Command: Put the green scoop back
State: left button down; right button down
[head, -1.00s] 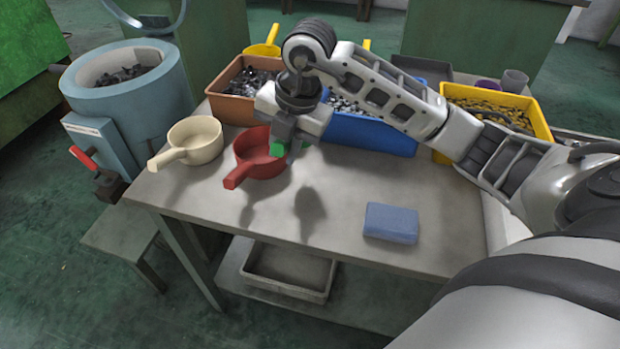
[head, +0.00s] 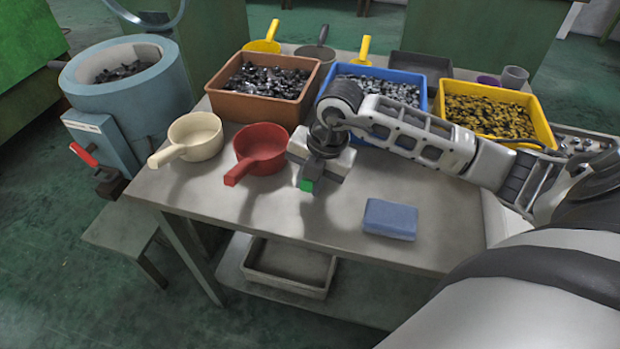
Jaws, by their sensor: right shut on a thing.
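My right gripper (head: 314,176) is above the table to the right of the red scoop, pointing down. It is shut on the green scoop (head: 306,185), of which only a small green piece shows below the fingers. The rest of the green scoop is hidden by the gripper. The red scoop (head: 261,143) and the cream scoop (head: 201,131) sit on the table to the left, handles toward the front left. My left gripper is not in view.
Brown (head: 246,107), blue (head: 425,100) and yellow (head: 540,122) bins of small parts line the table's back. A blue block (head: 390,219) lies at the front right. Yellow (head: 264,46) and dark (head: 316,52) scoops stand behind. The table's front middle (head: 290,225) is clear.

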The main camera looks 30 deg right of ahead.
jog(key=c, duration=1.3)
grip_release()
jog(key=shift+o, duration=0.2)
jog(key=shift+r, duration=0.1)
jog(key=v, duration=1.2)
